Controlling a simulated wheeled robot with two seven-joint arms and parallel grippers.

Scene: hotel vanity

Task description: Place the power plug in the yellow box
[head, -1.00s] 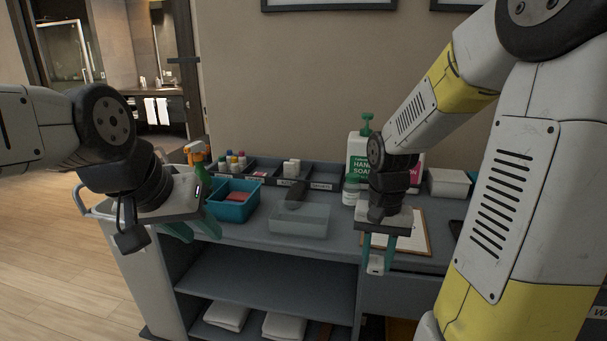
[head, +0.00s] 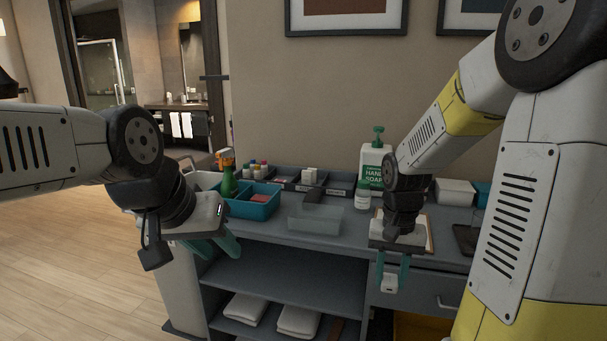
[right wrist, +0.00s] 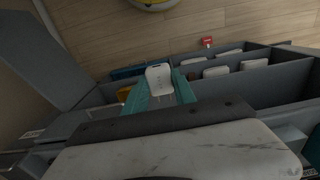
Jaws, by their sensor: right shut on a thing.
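The white power plug (head: 389,284) is between the teal fingers of my right gripper (head: 392,270), which is shut on it. It hangs in front of the counter's front edge; in the right wrist view the plug (right wrist: 158,78) sticks out past the fingertips. The yellow box (head: 418,326) shows only in part, low under the counter on the right, below the plug. A small yellow patch of it also appears in the right wrist view (right wrist: 124,94), left of the fingers. My left gripper (head: 220,250) is open and empty in front of the counter's left part.
The counter holds a teal bin (head: 252,208), a clear tray (head: 315,219), a soap bottle (head: 375,165) and a clipboard under my right wrist. A drawer front (head: 440,293) is above the yellow box. Folded towels (head: 297,321) lie on the lower shelf.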

